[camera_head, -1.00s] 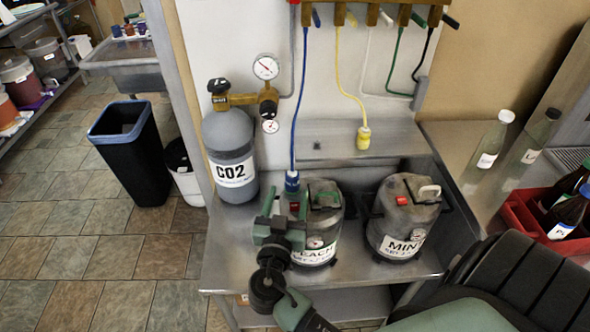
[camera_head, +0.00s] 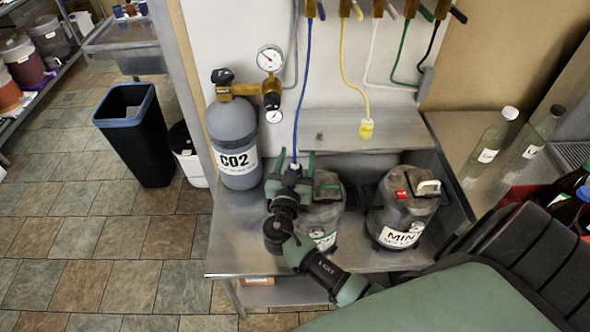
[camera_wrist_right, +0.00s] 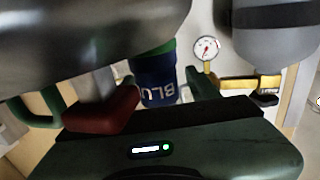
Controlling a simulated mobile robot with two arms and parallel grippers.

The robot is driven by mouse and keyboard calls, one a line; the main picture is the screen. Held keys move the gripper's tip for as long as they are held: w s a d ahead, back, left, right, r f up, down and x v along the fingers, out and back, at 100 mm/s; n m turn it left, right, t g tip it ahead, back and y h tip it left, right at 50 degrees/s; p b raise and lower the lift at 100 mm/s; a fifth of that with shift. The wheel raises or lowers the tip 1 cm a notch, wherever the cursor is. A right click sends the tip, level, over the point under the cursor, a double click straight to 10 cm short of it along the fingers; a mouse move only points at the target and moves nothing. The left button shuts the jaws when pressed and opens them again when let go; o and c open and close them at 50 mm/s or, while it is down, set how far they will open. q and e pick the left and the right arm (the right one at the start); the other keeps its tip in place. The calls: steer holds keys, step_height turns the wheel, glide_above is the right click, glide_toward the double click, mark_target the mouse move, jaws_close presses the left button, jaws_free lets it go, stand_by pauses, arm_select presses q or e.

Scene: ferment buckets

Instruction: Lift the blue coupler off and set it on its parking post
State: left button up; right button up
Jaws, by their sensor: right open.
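The blue coupler (camera_wrist_right: 158,85), marked BLUE, shows upside down in the right wrist view, beside the grey metal of a keg. In the head view it is at the end of the blue hose (camera_head: 303,90), over the left keg (camera_head: 326,218), mostly hidden by my right gripper. My right gripper (camera_head: 292,161) is open, its green fingers to either side of the coupler; whether they touch it I cannot tell. My left gripper is not in view. I cannot make out which post is the parking post.
A second keg (camera_head: 403,212), labelled MIN, stands to the right on the steel bench (camera_head: 235,262). A CO2 cylinder (camera_head: 230,135) with gauges stands behind left. A yellow coupler (camera_head: 366,129) hangs from its hose. Bottles (camera_head: 486,140) stand at the right.

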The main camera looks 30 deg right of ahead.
jaws_close()
steer(key=shift+r, duration=0.1)
step_height(320, 180, up, 20)
steer(key=b, duration=0.2)
stand_by(0.4)
